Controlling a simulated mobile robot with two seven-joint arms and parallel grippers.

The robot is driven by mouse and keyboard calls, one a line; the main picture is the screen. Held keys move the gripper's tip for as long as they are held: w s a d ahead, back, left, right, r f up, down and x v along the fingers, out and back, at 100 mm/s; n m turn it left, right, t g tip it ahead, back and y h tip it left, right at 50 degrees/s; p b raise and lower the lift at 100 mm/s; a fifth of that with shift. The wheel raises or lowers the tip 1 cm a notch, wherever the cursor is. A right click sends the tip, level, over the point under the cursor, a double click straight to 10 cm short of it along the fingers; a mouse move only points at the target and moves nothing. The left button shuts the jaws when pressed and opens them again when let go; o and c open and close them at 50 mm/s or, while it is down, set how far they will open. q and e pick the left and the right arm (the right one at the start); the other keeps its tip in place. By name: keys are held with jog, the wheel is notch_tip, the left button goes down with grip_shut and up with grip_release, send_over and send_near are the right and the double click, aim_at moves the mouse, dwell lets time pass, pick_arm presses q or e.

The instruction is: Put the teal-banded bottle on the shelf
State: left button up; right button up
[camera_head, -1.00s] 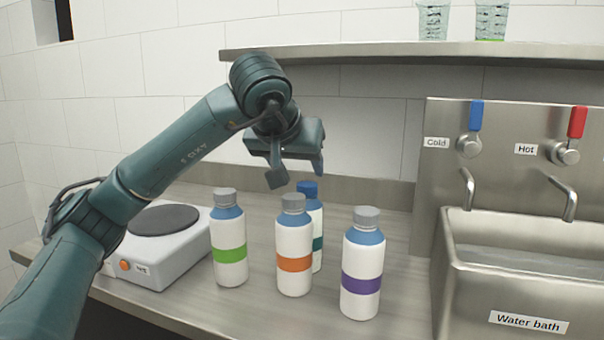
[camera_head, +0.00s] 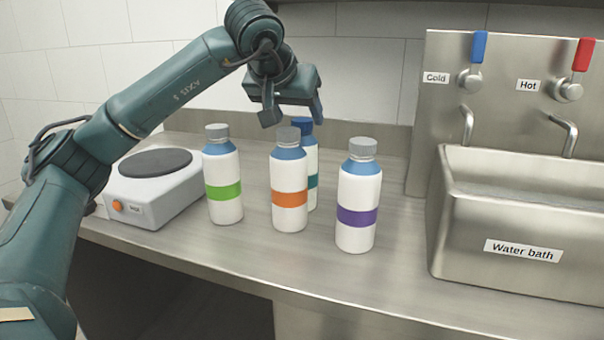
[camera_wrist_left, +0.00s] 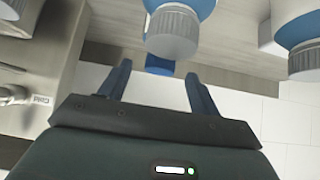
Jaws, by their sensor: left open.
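The teal-banded bottle (camera_head: 313,166) stands upright on the counter behind the orange-banded bottle (camera_head: 289,178), which hides much of it. It has a blue cap. My left gripper (camera_head: 294,114) is open at about cap height, with its fingers pointing down in the head view. In the left wrist view, the blue cap (camera_wrist_left: 160,65) shows beyond and between the two open fingers (camera_wrist_left: 157,82); I cannot tell how far away it is. My right gripper is not in view. Only a sliver of the shelf's underside (camera_head: 520,3) shows along the top edge of the head view.
A green-banded bottle (camera_head: 223,175) stands to the left and a purple-banded bottle (camera_head: 358,195) to the right, both close by. A hot plate (camera_head: 150,190) is at the far left. The water bath (camera_head: 500,220) with taps is at the right. The counter's front strip is clear.

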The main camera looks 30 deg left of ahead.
aim_at(300, 121)
pick_arm(q)
jog(key=x, duration=0.5)
jog(key=shift+b, duration=0.3)
jog(key=shift+c, duration=0.4)
grip_shut()
